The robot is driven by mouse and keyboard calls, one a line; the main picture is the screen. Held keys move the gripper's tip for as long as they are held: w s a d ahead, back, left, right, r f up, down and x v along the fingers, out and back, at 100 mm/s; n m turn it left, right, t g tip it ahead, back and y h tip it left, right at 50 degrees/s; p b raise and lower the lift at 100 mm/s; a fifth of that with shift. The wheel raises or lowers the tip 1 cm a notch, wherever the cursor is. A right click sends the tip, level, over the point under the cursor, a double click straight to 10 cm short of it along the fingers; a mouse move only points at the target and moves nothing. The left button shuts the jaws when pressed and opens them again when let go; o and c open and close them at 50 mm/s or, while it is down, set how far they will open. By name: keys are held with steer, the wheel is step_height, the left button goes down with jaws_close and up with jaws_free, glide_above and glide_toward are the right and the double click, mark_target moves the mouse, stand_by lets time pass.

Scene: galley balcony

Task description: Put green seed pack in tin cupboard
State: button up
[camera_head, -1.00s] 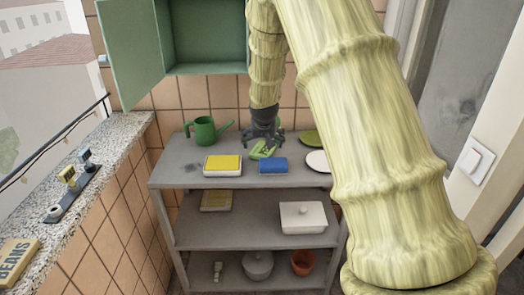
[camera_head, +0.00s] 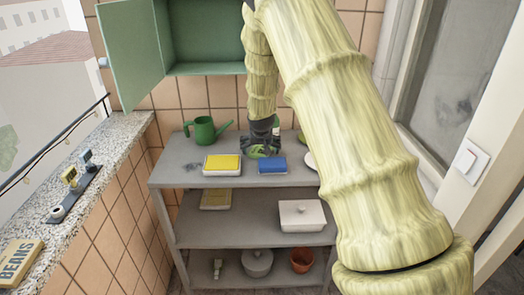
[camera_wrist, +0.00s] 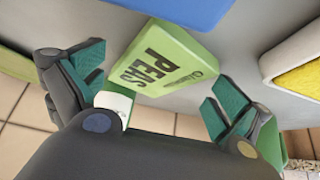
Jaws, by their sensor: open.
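The green seed pack (camera_wrist: 160,62), printed "PEAS", lies on the grey top shelf. In the wrist view it sits between the spread fingers of my gripper (camera_wrist: 152,95), which is open. In the head view my gripper (camera_head: 262,150) is low over the shelf top, and only a bit of green shows around it. The green tin cupboard (camera_head: 205,38) hangs on the tiled wall above the shelf. Its door (camera_head: 130,50) stands open to the left, and the part of the inside that shows is empty.
A green watering can (camera_head: 205,130) stands at the left. A ledge (camera_head: 75,190) runs along the left.

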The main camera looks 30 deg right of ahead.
steer(key=c, duration=1.1)
steer(key=shift+c, duration=0.2)
